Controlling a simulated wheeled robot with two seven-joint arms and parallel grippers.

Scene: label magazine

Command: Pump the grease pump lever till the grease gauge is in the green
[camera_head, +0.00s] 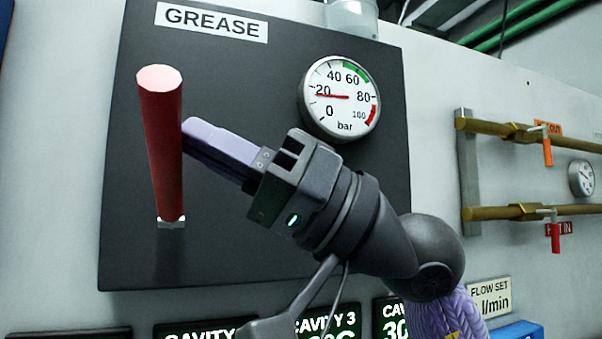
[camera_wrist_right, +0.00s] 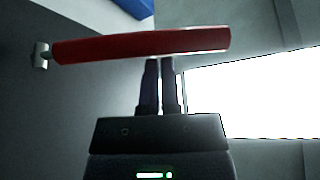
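The grease pump lever (camera_head: 160,145) is a thick red bar on a dark panel (camera_head: 240,260) labelled GREASE. It stands upright in the head view, its foot at a small light pivot. The round grease gauge (camera_head: 340,98) is to its right; its red needle points left, close to the 20 mark, below the green band at the top. My right gripper (camera_head: 188,135) has its fingers together, with the tips at the lever's right side. In the right wrist view, the fingertips (camera_wrist_right: 159,62) meet the edge of the lever (camera_wrist_right: 140,44); I cannot tell whether they touch. My left gripper is not in view.
Brass pipes (camera_head: 530,130) with orange and red valve handles and a small gauge (camera_head: 581,178) are on the wall at right. Several cavity displays (camera_head: 205,330) line the bottom. A FLOW SET label (camera_head: 490,297) is at lower right.

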